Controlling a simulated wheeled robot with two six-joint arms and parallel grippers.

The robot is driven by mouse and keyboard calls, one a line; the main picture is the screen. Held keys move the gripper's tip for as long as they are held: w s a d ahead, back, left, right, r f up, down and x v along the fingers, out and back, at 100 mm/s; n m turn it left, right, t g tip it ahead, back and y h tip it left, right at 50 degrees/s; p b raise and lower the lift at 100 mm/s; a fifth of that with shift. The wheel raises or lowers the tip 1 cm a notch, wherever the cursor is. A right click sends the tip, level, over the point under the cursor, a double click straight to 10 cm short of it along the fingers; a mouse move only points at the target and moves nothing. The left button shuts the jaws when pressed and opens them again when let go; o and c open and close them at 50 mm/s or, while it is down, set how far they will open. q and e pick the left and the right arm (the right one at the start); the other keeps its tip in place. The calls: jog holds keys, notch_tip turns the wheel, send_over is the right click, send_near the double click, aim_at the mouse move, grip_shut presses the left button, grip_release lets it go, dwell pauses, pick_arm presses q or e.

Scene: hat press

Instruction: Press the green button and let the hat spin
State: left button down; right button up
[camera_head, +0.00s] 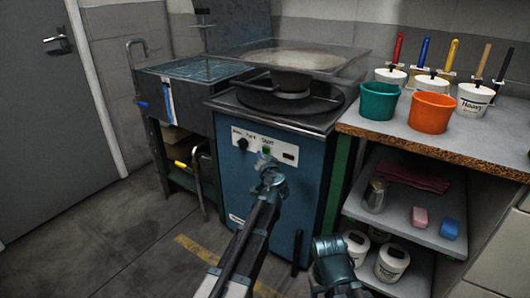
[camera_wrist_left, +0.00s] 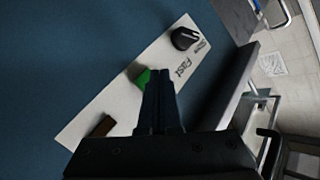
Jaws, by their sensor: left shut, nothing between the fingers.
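The green button (camera_head: 266,150) is on the white control panel (camera_head: 281,152) of the blue hat press (camera_head: 262,190). In the left wrist view the green button (camera_wrist_left: 143,77) is partly covered by my fingers. My left gripper (camera_head: 264,162) is shut and empty, its fingertips (camera_wrist_left: 158,76) right at the button; I cannot tell whether they touch it. A pale round shape, probably the hat (camera_head: 293,57), shows at the clear cover above a dark round plate (camera_head: 262,100). My right gripper (camera_head: 330,246) is low in front of the press, its fingers unclear.
A black knob (camera_head: 242,144) sits left of the button. At right, a wooden worktop (camera_head: 430,140) holds a teal bucket (camera_head: 379,101), an orange bucket (camera_head: 432,113) and several white pots. Shelves below hold small items. A sink-like basin (camera_head: 180,95) stands left.

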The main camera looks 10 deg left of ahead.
pick_arm(q)
jog(key=shift+w, duration=0.1)
dwell(0.3)
jog(key=shift+w+d, duration=0.15)
jog(key=shift+w, duration=0.2)
